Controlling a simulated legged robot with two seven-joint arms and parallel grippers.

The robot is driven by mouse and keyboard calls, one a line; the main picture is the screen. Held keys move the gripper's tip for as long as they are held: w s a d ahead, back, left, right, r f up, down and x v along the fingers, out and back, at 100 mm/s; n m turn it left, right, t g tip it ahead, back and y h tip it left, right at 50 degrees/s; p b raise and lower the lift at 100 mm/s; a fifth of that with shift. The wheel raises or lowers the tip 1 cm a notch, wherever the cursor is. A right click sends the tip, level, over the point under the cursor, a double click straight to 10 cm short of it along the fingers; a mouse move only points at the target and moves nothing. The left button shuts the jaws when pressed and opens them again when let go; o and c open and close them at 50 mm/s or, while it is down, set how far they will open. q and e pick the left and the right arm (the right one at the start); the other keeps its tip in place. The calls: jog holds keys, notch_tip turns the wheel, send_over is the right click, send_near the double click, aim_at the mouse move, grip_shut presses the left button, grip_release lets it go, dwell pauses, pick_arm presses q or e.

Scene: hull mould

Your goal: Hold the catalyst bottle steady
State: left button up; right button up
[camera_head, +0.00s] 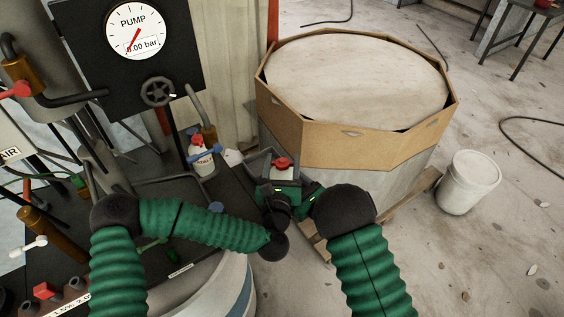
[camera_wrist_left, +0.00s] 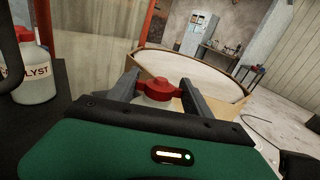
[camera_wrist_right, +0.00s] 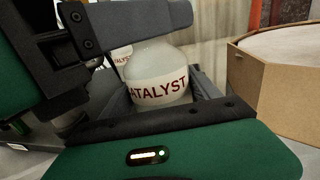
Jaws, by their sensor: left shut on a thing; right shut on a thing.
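A catalyst bottle with a pale body and a red cap (camera_head: 282,163) is held up between my two grippers. My left gripper (camera_head: 278,168) is shut on the red cap, which shows between its fingers in the left wrist view (camera_wrist_left: 160,88). My right gripper (camera_wrist_right: 162,88) is shut on the body of the bottle (camera_wrist_right: 160,72), whose label faces the right wrist camera. The left gripper's finger crosses in front of the bottle's top there, hiding the cap. In the head view the grippers hide most of the bottle's body.
A second labelled bottle (camera_head: 203,160) stands on the dark bench to the left, beside a pump panel with a gauge (camera_head: 131,31). A large octagonal box (camera_head: 365,145) stands behind the grippers.

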aim_at(285, 168)
pick_arm(q)
jog(key=shift+a+n+g+y, duration=0.1)
jog(key=shift+n+g+y, duration=0.1)
jog(key=shift+n+y, duration=0.95)
jog(key=shift+n+g+y, duration=0.2)
jog(key=shift+n+y, duration=0.35)
jog(key=shift+y, duration=1.2)
jog(key=o, duration=1.4)
jog(key=v, duration=0.6)
jog(key=shift+s+d, duration=0.25)
jog(key=shift+d, duration=0.1)
jog(key=shift+s+f, duration=0.1)
jog(key=shift+s, duration=0.4)
